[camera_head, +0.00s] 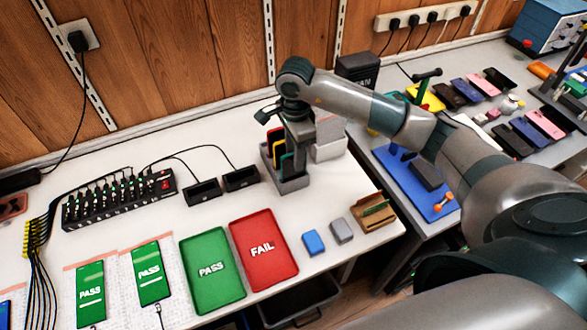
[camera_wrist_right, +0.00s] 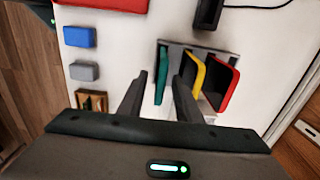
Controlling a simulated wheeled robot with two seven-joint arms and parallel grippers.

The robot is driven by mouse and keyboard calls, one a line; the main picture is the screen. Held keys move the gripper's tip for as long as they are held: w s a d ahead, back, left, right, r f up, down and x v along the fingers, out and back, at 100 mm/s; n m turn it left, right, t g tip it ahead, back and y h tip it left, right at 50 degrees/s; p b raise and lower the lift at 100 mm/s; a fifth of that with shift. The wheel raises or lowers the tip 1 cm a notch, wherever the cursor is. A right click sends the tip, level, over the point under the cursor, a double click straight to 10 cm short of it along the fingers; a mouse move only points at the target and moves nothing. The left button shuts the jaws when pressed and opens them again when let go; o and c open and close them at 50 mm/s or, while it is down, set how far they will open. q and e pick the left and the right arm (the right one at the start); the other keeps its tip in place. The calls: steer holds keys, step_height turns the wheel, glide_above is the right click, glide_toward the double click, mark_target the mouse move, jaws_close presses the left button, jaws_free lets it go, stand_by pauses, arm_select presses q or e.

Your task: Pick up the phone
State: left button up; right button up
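A grey slotted rack (camera_head: 291,184) on the white table holds three upright phones: a teal one (camera_wrist_right: 161,72), a yellow one (camera_wrist_right: 197,74) and a red one (camera_wrist_right: 226,84). In the head view the red phone (camera_head: 274,139) is at the rack's back and the teal phone (camera_head: 287,166) is nearer the front, partly hidden. My right gripper (camera_head: 298,143) is above the rack, pointing down. In the right wrist view its fingers (camera_wrist_right: 160,80) are apart, with the teal phone showing between them; contact cannot be told. My left gripper is not in view.
Green PASS tray (camera_head: 204,244) and red FAIL tray (camera_head: 249,224) lie left of the rack. Blue (camera_head: 313,242) and grey (camera_head: 341,231) blocks and a wooden holder (camera_head: 366,223) are in front. Black stands (camera_head: 203,191) and a charging hub (camera_head: 122,199) are further left.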

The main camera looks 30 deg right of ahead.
mark_target(293, 171)
step_height(293, 171, down, 4)
steer(key=shift+w+a+f+p, duration=0.1)
steer(key=shift+a+p, duration=0.05)
steer(key=shift+p, duration=0.7)
jaws_close()
